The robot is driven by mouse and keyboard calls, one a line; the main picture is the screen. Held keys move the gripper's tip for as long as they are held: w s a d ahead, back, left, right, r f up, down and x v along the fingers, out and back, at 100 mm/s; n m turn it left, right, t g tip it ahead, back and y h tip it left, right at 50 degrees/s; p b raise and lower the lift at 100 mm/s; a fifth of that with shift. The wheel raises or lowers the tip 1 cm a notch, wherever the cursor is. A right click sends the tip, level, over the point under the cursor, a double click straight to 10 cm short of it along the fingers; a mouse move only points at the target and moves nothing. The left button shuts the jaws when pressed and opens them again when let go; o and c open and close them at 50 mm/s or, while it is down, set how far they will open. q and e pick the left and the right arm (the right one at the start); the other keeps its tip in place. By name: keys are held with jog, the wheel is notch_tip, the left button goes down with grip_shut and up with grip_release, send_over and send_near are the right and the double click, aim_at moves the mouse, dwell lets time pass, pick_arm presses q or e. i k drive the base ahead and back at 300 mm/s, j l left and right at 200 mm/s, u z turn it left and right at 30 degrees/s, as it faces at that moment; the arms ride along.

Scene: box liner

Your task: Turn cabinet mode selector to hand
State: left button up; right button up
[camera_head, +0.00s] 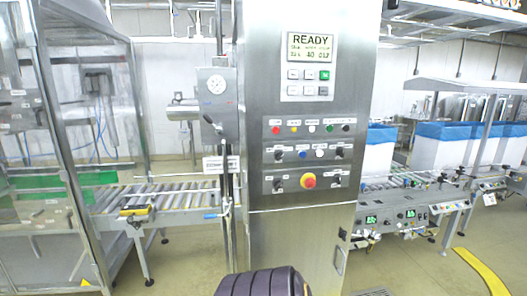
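The steel control cabinet (297,222) stands upright in the middle of the head view, with its panel facing me. Black rotary knobs sit on its lower panel: an upper left knob (278,155), an upper right knob (340,152), a lower left knob (277,185) and a lower right knob (336,180). Their labels are too small to read, so I cannot tell which is the mode selector or where it points. A red emergency button on a yellow ring (308,181) sits between the lower knobs. The display (309,48) reads READY. Neither gripper is in view.
A roller conveyor (170,195) and a glazed steel enclosure (60,150) are on the left. On the right, another conveyor (405,196) runs before blue-lined boxes (431,130). Open floor (420,268) lies at the front right.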

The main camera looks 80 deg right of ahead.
aim_at(278, 156)
jog(key=z, duration=3.2)
